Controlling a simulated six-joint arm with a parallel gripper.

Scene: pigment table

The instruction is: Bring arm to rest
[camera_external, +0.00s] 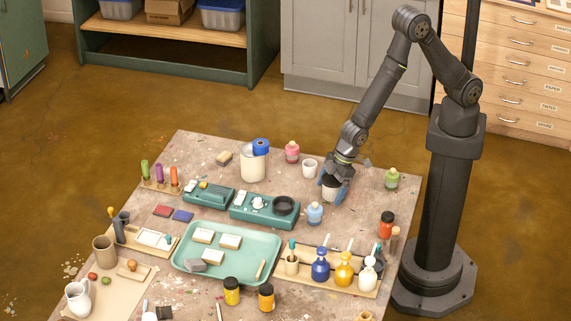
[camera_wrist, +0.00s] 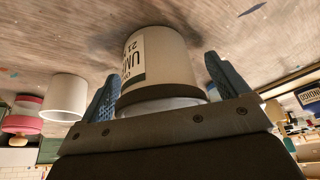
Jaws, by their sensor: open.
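My gripper (camera_external: 333,186) is low over the far right part of the table, with its blue fingers pointing down. Its fingers stand open on either side of a cream labelled jar (camera_external: 330,193) with a dark top. In the wrist view the jar (camera_wrist: 158,68) sits between the two blue fingers, with a gap visible at its right side. Whether the left finger touches it I cannot tell. The jar appears to stand on the table. My arm reaches down from its column at the right.
A white cup (camera_external: 310,168) and a pink bottle (camera_external: 292,152) stand just left of my gripper. A light blue bottle (camera_external: 314,213) stands in front. A green bottle (camera_external: 391,179) and red jar (camera_external: 386,225) are to the right. A teal tray (camera_external: 226,276) lies nearer the front.

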